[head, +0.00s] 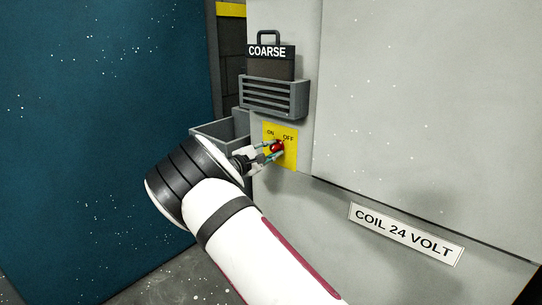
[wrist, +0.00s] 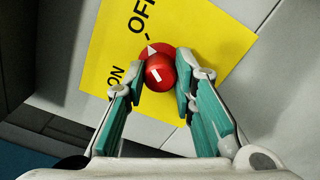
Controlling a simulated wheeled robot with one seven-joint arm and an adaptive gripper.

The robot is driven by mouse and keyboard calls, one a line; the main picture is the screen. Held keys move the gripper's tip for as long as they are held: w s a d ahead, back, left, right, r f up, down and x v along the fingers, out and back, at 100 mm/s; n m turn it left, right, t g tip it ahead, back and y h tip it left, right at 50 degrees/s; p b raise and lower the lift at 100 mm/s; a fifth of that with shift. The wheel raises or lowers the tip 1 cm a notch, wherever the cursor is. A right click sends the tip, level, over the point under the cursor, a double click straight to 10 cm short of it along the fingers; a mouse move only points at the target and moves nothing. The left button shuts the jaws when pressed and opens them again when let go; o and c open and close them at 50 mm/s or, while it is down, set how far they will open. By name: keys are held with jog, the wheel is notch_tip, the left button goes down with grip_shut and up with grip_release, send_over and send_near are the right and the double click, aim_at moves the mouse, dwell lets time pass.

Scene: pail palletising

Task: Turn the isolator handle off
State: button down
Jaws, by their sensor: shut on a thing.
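The isolator handle (wrist: 160,72) is a red knob with a white bar on its face, on a red round base. It sits on a yellow plate (wrist: 98,58) marked ON and OFF. In the wrist view a white pointer on the base lies on the side of the dash beside OFF. My gripper (wrist: 163,80) is shut on the knob, one teal-padded finger on each side. In the head view my gripper (head: 271,153) reaches the plate (head: 291,158) from the left, and the red handle (head: 278,146) shows between the fingers, partly hidden.
A grey slotted holder (head: 273,97) with a dark COARSE sign (head: 268,66) is just above the plate. A grey open bin (head: 222,131) stands behind my wrist. A COIL 24 VOLT label (head: 405,233) is on the grey cabinet at right. A large teal panel (head: 90,120) fills the left.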

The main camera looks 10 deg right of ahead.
jog(key=shift+f+m+b, duration=0.1)
jog(key=shift+m+b, duration=0.3)
jog(key=shift+m, duration=0.1)
jog(key=c, duration=1.3)
grip_release()
jog(key=v, duration=1.2)
